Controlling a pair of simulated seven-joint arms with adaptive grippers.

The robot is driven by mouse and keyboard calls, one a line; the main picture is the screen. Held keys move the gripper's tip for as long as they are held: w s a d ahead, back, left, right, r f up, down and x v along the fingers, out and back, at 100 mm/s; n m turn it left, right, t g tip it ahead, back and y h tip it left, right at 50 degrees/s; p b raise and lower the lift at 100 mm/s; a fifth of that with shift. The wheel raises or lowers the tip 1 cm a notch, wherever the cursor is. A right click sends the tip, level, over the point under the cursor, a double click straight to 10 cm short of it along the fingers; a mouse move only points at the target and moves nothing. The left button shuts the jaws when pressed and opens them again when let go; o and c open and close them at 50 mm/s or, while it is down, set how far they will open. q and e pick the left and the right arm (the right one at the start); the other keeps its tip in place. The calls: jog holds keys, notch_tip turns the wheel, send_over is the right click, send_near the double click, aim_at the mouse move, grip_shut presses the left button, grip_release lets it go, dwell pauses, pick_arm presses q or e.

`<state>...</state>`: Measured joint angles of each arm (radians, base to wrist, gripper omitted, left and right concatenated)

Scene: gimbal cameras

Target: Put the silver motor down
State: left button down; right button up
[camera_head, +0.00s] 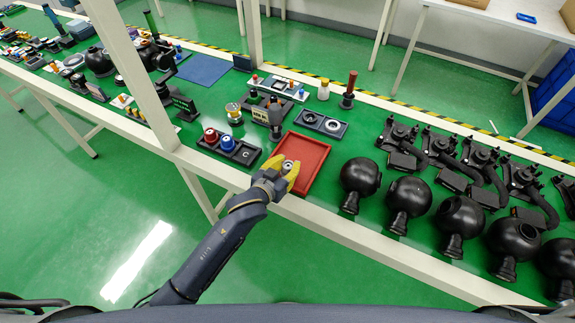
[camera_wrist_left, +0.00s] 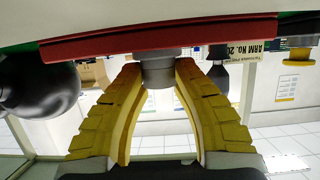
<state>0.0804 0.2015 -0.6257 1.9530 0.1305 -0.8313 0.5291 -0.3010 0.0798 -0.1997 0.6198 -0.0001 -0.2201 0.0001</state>
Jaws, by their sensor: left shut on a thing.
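My left gripper (camera_head: 284,172) has yellow fingers and is shut on the silver motor (camera_head: 288,165), over the near left part of the red tray (camera_head: 316,150). In the left wrist view, which is upside down, the motor (camera_wrist_left: 158,72) is a short grey cylinder between the fingertips of the gripper (camera_wrist_left: 158,85). The tray (camera_wrist_left: 100,45) shows as a red band directly beyond the motor's end. I cannot tell whether the motor touches the tray. The visible floor of the tray is otherwise bare. My right gripper is not in view.
A dark holder with a red and a blue part (camera_head: 228,146) stands left of the tray. Black round housings (camera_head: 361,178) stand close on its right. A dark holder with two rings (camera_head: 321,123) lies behind it. The table's pale front rail (camera_head: 340,226) runs below.

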pick_arm(q)
jog(key=shift+f, duration=0.1)
jog(key=c, duration=1.1)
grip_release()
jog(key=shift+o, duration=0.2)
jog(key=v, duration=1.2)
